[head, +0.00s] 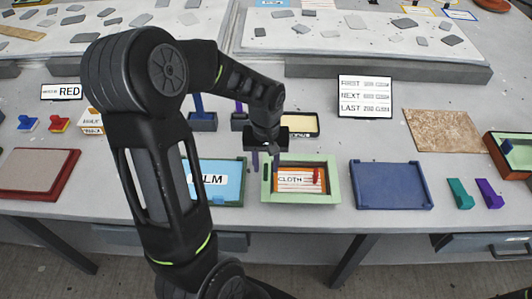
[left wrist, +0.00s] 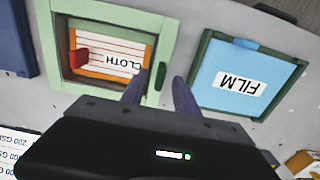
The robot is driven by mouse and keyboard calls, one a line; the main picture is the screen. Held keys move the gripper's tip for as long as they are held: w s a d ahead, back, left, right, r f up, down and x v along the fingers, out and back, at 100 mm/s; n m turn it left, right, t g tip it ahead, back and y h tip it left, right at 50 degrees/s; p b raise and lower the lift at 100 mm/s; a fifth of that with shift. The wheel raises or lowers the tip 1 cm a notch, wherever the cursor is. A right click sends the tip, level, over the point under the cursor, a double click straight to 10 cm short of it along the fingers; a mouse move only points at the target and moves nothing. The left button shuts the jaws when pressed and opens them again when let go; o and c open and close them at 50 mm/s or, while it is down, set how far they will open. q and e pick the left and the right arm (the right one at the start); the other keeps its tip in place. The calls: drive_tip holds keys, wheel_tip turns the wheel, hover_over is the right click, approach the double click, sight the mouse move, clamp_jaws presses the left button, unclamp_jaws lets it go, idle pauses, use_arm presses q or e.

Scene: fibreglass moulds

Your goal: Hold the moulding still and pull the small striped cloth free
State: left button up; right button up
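A light green mould (head: 265,190) stands near the table's front edge, with an orange inner border and a striped cloth (head: 285,187) labelled CLOTH lying in it. A red tab (head: 317,178) stands on the cloth's right side. The mould (left wrist: 165,30), cloth (left wrist: 108,48) and red tab (left wrist: 79,57) also show in the left wrist view, with a dark green tab (left wrist: 161,76) on the mould's edge. My right gripper is out of view.
A blue FILM panel in a dark green frame (head: 243,178) is close left of the mould. A blue tray (head: 390,185) is to its right. A sign reading NEXT and LAST (head: 364,97) stands behind. Teal (head: 460,193) and purple (head: 489,193) blocks lie at right.

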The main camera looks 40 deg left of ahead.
use_arm(q)
drive_tip(key=shift+f, duration=1.2)
clamp_jaws()
idle(1.5)
